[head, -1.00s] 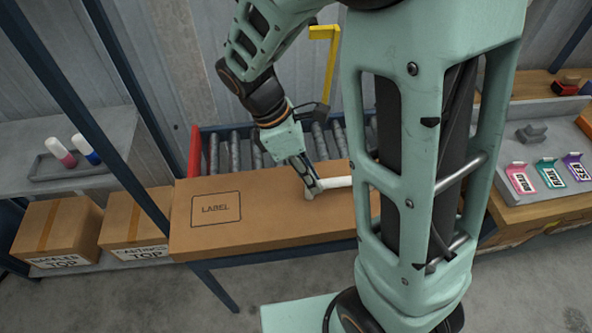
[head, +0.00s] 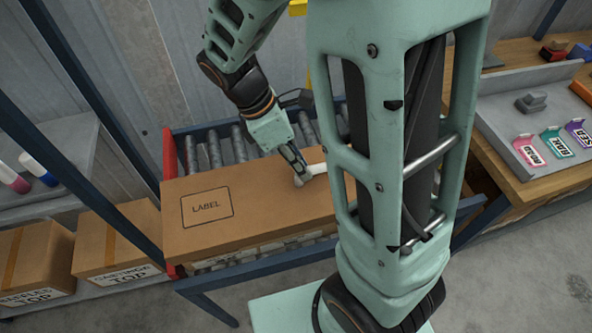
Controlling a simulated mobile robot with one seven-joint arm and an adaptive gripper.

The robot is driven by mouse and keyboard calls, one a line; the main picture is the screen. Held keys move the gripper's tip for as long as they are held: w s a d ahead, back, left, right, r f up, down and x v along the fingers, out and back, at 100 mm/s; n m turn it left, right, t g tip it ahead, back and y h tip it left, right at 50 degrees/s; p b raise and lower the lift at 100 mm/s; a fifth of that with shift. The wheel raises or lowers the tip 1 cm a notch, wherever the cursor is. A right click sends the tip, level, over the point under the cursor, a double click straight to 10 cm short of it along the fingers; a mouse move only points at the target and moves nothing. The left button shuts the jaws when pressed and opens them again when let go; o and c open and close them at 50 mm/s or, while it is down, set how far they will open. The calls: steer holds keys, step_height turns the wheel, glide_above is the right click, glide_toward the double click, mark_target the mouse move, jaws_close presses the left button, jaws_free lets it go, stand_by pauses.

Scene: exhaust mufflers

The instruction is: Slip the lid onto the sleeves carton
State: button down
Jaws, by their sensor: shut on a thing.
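The lid (head: 265,207) is a wide, flat brown cardboard piece with a printed LABEL outline. It lies over the roller conveyor in the head view, roughly level. My gripper (head: 301,180) is shut on a white bar-like handle (head: 317,169) on top of the lid. My arm column hides the lid's right end. Below the lid's front edge, a pale strip with dark lettering (head: 232,256) shows, seemingly on the sleeves carton. The rest of that carton is hidden under the lid. I cannot tell whether the lid is seated or still just above it.
The conveyor has a red end plate (head: 171,160) and a blue front rail (head: 262,266). Two brown cartons (head: 117,236) stand at the lower left. A shelf with marker-like items (head: 38,168) is above them. A bench with coloured tags (head: 552,143) stands at the right.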

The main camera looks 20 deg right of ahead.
mark_target(291, 185)
step_height(291, 185, down, 2)
steer(key=shift+w+f+b, duration=0.1)
steer(key=shift+w+b, duration=0.05)
steer(key=shift+b, duration=0.35)
steer(key=shift+f+b, duration=0.35)
steer(key=shift+b, duration=0.05)
steer(key=shift+f, duration=0.1)
steer(key=shift+f, duration=0.3)
steer(key=c, duration=1.8)
jaws_free()
steer(key=shift+c, duration=0.2)
